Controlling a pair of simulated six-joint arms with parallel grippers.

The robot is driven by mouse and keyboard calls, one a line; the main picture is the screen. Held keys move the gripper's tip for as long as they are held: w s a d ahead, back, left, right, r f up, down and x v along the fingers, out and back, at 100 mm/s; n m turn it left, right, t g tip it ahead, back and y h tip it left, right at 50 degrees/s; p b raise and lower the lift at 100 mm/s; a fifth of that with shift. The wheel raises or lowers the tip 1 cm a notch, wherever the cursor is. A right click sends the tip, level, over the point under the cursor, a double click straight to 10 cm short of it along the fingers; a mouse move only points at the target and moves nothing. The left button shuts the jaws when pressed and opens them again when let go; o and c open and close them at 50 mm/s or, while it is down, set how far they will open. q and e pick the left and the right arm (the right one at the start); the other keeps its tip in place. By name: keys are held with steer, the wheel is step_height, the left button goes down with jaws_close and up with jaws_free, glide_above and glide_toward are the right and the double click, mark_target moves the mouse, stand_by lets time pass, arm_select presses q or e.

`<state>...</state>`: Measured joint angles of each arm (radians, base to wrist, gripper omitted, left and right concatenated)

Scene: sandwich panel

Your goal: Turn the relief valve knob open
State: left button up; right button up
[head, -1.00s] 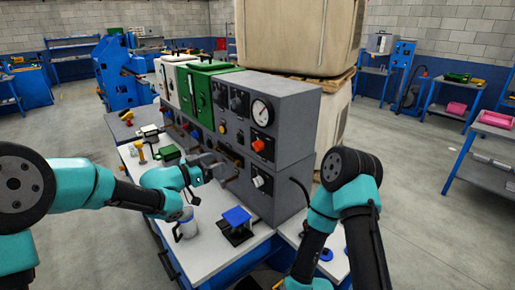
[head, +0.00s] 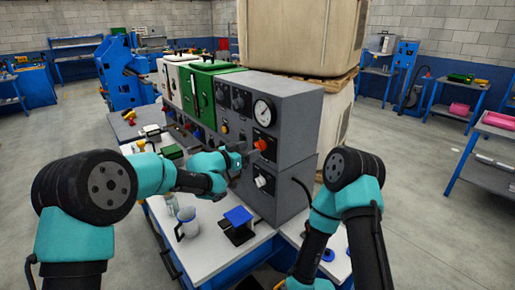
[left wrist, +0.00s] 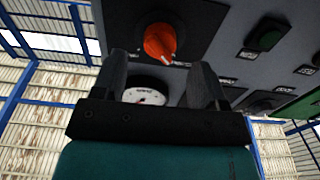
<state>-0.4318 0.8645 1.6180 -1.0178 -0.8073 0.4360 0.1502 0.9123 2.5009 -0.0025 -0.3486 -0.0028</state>
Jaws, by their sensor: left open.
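The orange-red knob (head: 261,145) sits on the front of the grey panel (head: 290,110), below the round white gauge (head: 263,112). I take it to be the relief valve knob. My left gripper (head: 247,153) is raised to the panel, just left of the knob in the head view. In the left wrist view the knob (left wrist: 160,42) shows beyond the tips of my open left gripper (left wrist: 162,72), roughly between the fingers' lines. Nothing is between the fingers, and they look apart from the knob. My right gripper is out of view; only its arm shows.
A white knob (head: 261,181) sits lower on the panel. A blue-topped block (head: 238,217) and a pale mug (head: 186,222) stand on the white bench top (head: 205,258). Green (head: 203,88) and white boxes stand left of the gauge panel.

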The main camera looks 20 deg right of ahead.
mark_target(258, 145)
arm_select(q)
steer(key=shift+x, duration=2.15)
steer(key=c, duration=0.9)
